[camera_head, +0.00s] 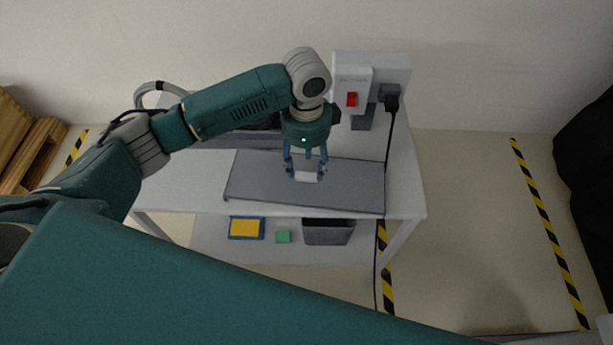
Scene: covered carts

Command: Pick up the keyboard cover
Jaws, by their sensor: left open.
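A flat grey cover (345,190), which looks like the keyboard cover, lies on the top of a white cart (180,190). My left gripper (306,177) points down over the middle of the cover with its fingers apart. A small white piece, perhaps a handle on the cover, shows between the fingertips. I cannot tell whether the fingers touch it. My left arm hides part of what stands behind the cover. My right gripper is not in view.
A white box with a red switch (351,99) and a black plug (390,97) with a hanging cable stand at the back right. The lower shelf holds a blue-and-yellow item (246,228), a green block (283,237) and a dark bin (328,232). Wooden pallets (30,145) stand left.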

